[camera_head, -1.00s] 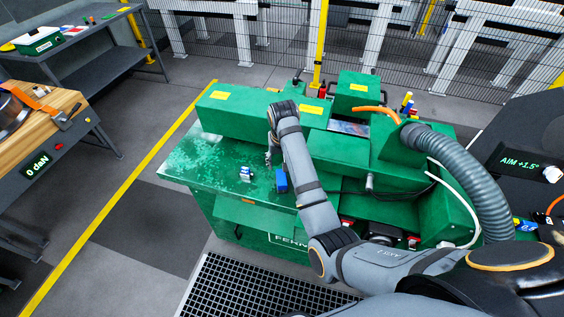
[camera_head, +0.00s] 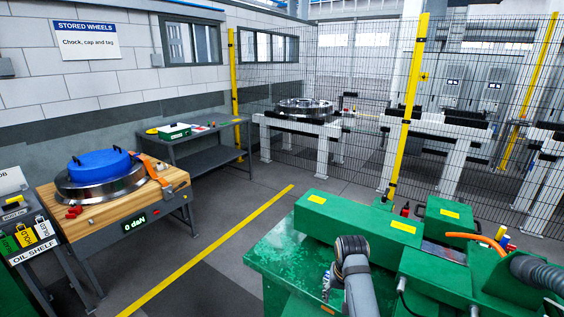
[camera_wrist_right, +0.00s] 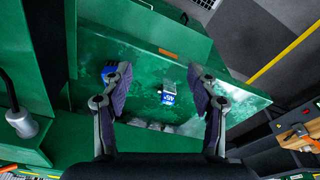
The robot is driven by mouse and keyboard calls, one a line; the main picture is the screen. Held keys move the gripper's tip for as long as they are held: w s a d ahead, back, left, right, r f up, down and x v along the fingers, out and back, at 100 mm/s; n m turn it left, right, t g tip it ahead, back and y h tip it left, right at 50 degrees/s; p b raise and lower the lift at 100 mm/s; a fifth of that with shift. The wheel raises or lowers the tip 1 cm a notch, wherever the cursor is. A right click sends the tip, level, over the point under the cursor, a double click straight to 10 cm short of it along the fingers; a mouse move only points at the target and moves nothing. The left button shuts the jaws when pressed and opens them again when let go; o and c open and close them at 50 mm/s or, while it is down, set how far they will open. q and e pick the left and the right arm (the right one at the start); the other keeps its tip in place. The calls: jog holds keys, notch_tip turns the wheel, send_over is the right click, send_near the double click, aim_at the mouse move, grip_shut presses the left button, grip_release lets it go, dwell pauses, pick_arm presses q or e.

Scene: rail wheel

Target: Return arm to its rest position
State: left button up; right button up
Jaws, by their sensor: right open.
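My right arm, grey with dark bands, reaches over the green machine's flat top (camera_head: 285,255) in the head view. My right gripper (camera_head: 327,285) shows only in part at its left side, pointing down. In the right wrist view the right gripper (camera_wrist_right: 157,78) is open, its two fingers wide apart with nothing between them. Below them a small blue and white item (camera_wrist_right: 168,97) lies on the green top, apart from the fingers. A blue object (camera_wrist_right: 109,70) is partly hidden behind the left-hand finger. My left gripper is not in view.
Green machine housings (camera_head: 350,215) and an orange hose (camera_head: 490,243) stand beside the arm. A wooden-topped bench (camera_head: 125,205) holds a wheel with a blue cover (camera_head: 100,162). A mesh fence (camera_head: 450,120) runs behind. The floor left of the machine is clear.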

jog(key=s+d+f+n+b, duration=0.15)
jog(key=s+f, duration=0.45)
jog(key=f, duration=0.6)
jog(key=s+d+f+b, duration=0.15)
jog(key=s+f, duration=0.35)
jog(key=f, duration=0.8)
jog(key=s+d+f, duration=0.2)
jog(key=s+f, duration=0.4)
jog(key=f, duration=0.6)
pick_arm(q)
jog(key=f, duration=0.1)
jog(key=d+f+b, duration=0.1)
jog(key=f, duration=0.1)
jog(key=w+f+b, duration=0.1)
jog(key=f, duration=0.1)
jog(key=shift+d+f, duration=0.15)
pick_arm(e)
jog(key=s+d+f, duration=0.2)
jog(key=s+f, duration=0.2)
jog(key=s, duration=0.5)
jog(key=s+d+f, duration=0.2)
jog(key=s+f, duration=0.3)
jog(key=s, duration=0.5)
jog(key=s+d+f+n, duration=0.1)
jog(key=s+f, duration=0.4)
jog(key=s, duration=0.5)
jog(key=shift+d+f+g, duration=0.25)
jog(key=shift+d+g, duration=0.05)
jog(key=shift+d, duration=0.4)
jog(key=shift+a, duration=0.1)
